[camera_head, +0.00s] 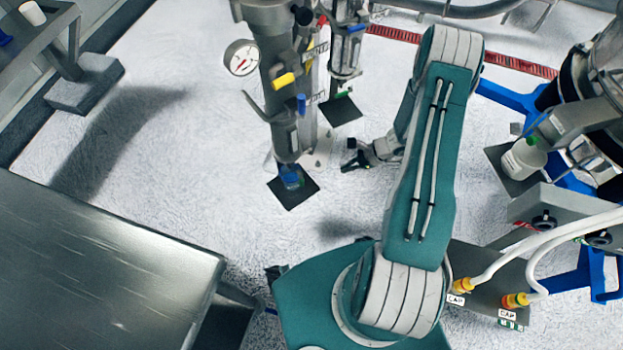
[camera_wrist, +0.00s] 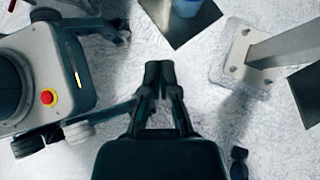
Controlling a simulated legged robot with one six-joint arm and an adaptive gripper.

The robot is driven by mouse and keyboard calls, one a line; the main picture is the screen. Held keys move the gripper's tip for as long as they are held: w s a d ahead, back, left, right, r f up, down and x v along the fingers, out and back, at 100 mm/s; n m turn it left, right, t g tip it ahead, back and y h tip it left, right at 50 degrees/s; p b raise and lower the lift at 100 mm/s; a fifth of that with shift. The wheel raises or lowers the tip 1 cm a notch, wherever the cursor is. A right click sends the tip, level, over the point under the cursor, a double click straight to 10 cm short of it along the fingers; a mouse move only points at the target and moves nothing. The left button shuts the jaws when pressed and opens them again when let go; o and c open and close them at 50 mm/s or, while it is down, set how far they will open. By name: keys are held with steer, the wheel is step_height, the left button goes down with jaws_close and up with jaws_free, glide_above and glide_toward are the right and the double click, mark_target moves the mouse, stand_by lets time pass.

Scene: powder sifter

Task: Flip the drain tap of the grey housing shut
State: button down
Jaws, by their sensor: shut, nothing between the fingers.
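The grey housing (camera_head: 283,50) is an upright metal cylinder, upper centre in the head view, with a dial gauge (camera_head: 241,58) at its left. A yellow lever (camera_head: 284,81) and a blue lever (camera_head: 301,104) stick out from its lower part. I cannot tell which is the drain tap's handle. A blue container (camera_head: 291,177) stands on a black mat (camera_head: 293,198) below the housing. My gripper (camera_head: 350,160) is right of the housing's lower end, low over the floor, shut and empty. In the wrist view the fingertips (camera_wrist: 159,72) meet below the mat (camera_wrist: 200,27) and blue container (camera_wrist: 187,7).
A support post (camera_wrist: 285,48) with a bolted white foot (camera_wrist: 240,62) stands right of my fingers in the wrist view. A second, thinner unit (camera_head: 345,45) hangs close right of the housing.

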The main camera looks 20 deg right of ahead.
mark_target(301, 182)
steer(key=a+r+x, duration=0.2)
steer(key=x, duration=1)
steer(key=shift+w+a, duration=0.2)
steer(key=shift+s+a+f+g+y, duration=0.1)
steer(key=shift+f+g+y, duration=0.1)
steer(key=shift+y, duration=0.3)
steer(key=shift+a+f+g+y, duration=0.1)
steer(key=shift+a+f+y, duration=0.1)
steer(key=shift+y, duration=0.3)
steer(key=shift+s+a+r+m+g+y, duration=0.1)
steer(key=shift+s+a+m+y, duration=0.15)
steer(key=shift+a+m+y, duration=0.6)
steer(key=shift+s+a+g+y, duration=0.15)
steer(key=shift+a+y, duration=0.35)
steer(key=shift+y, duration=0.9)
steer(key=shift+s+a+r+m+g+y, duration=0.1)
steer(key=shift+s+a+m+y, duration=0.35)
steer(key=shift+y, duration=0.7)
steer(key=shift+w+a, duration=0.1)
steer(key=shift+a, duration=0.3)
